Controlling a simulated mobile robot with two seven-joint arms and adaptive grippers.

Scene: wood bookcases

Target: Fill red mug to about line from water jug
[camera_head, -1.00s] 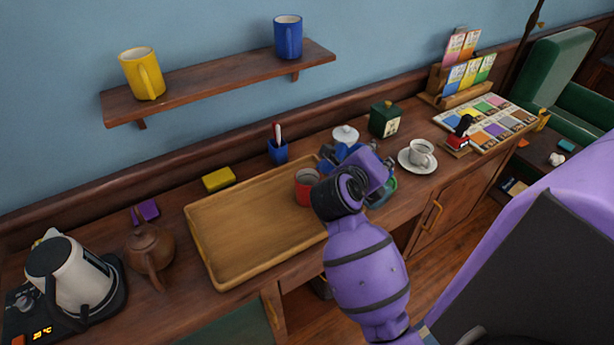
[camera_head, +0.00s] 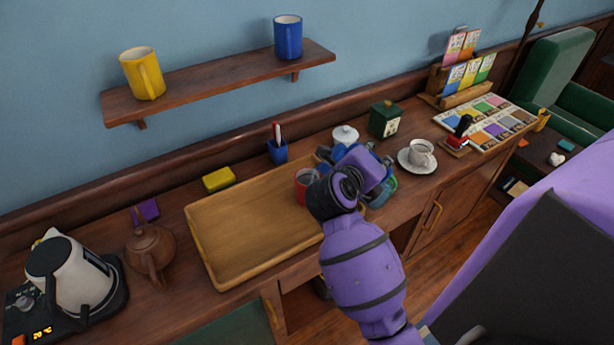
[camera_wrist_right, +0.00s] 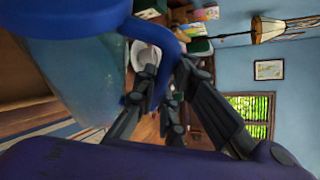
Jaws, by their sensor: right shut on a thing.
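The red mug (camera_head: 304,186) stands upright at the right end of the wooden tray (camera_head: 213,262); my right wrist partly covers it. My right gripper (camera_wrist_right: 166,88) is shut on the blue handle (camera_wrist_right: 170,45) of the water jug (camera_wrist_right: 105,85). The clear jug with blue parts fills the left of the wrist view. In the head view its blue part (camera_head: 328,153) shows just behind and right of the mug, mostly hidden by my wrist. I cannot tell its exact tilt, whether water is flowing, or the mug's level. My left gripper is out of view.
A cup on a saucer (camera_head: 418,166) and a green tin (camera_head: 385,120) stand right of my gripper. A white-lidded pot (camera_head: 345,136) and a blue pen cup (camera_head: 278,150) are behind. A teapot (camera_head: 150,250) and kettle (camera_head: 72,275) stand left. Most of the tray is bare.

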